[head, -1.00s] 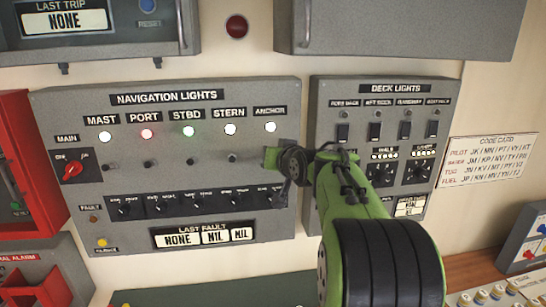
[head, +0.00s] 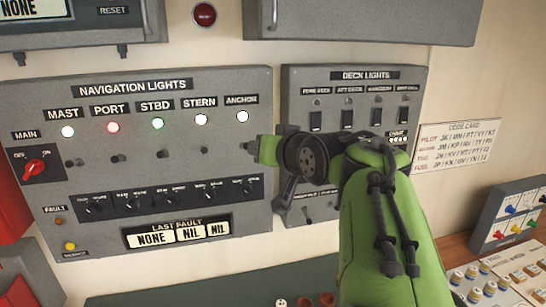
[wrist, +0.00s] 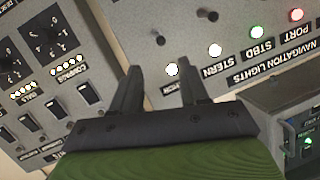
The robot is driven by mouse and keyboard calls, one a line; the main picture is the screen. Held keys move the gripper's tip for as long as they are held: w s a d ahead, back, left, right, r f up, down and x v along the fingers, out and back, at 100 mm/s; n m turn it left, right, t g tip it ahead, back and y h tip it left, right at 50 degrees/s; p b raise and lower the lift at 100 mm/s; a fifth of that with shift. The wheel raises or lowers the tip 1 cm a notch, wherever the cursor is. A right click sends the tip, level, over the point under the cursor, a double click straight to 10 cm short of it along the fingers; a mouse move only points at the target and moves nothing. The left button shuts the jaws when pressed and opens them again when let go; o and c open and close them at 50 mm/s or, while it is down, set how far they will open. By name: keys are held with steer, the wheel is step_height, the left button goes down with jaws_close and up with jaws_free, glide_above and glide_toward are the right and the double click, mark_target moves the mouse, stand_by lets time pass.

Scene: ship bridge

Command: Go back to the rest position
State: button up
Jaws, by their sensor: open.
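My gripper shows in the wrist view (wrist: 165,85), its two dark fingers apart with nothing between them. In the wrist view it is in front of the navigation lights panel (wrist: 225,20), which appears upside down there.
A grey cabinet (head: 370,18) hangs above the deck lights panel. A code card (head: 457,145) is on the wall at right. A console with several buttons (head: 490,285) and a box with coloured toggles (head: 515,215) stand at the lower right. Red equipment (head: 10,195) is at the far left.

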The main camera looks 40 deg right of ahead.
steer(key=shift+v, duration=1.65)
